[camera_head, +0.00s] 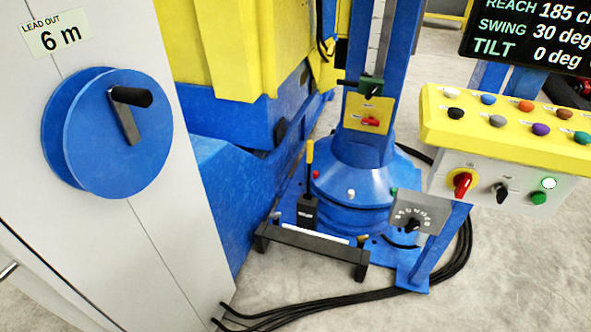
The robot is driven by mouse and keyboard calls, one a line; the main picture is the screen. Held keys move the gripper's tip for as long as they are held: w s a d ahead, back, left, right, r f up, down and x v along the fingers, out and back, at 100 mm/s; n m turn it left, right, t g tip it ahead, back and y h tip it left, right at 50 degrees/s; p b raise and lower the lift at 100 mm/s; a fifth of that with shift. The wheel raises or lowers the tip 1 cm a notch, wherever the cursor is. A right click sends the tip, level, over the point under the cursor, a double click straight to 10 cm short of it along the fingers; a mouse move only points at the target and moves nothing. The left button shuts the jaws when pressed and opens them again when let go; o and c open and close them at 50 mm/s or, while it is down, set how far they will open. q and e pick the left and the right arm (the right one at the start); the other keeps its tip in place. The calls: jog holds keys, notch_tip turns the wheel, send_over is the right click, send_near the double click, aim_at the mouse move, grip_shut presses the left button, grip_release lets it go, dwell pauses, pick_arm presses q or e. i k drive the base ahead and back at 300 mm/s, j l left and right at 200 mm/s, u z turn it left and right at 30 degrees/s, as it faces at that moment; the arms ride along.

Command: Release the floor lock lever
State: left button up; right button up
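A lever with a yellow grip (309,153) and a dark shaft stands nearly upright in a black housing (307,212). I take it to be the floor lock lever; the label on its housing is too small to read. It rises from the blue base plate (412,279), left of the round blue column foot (362,186). Neither of my grippers shows in the head view, and nothing touches the lever.
A black bar frame (310,250) lies in front of the lever. A grey dial box (418,211) and a yellow button console (505,130) stand right. A cabinet with a blue reel (85,140) is left. Black cables (300,312) cross the floor. Grey floor is clear at lower right.

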aim_at(309, 145)
jog(key=i+j+z, duration=0.15)
jog(key=i, duration=0.35)
jog(key=i+j+z, duration=0.15)
jog(key=i, duration=0.35)
jog(key=i+j+z, duration=0.2)
jog(key=i, duration=0.3)
jog(key=i+j, duration=0.2)
jog(key=i, duration=0.3)
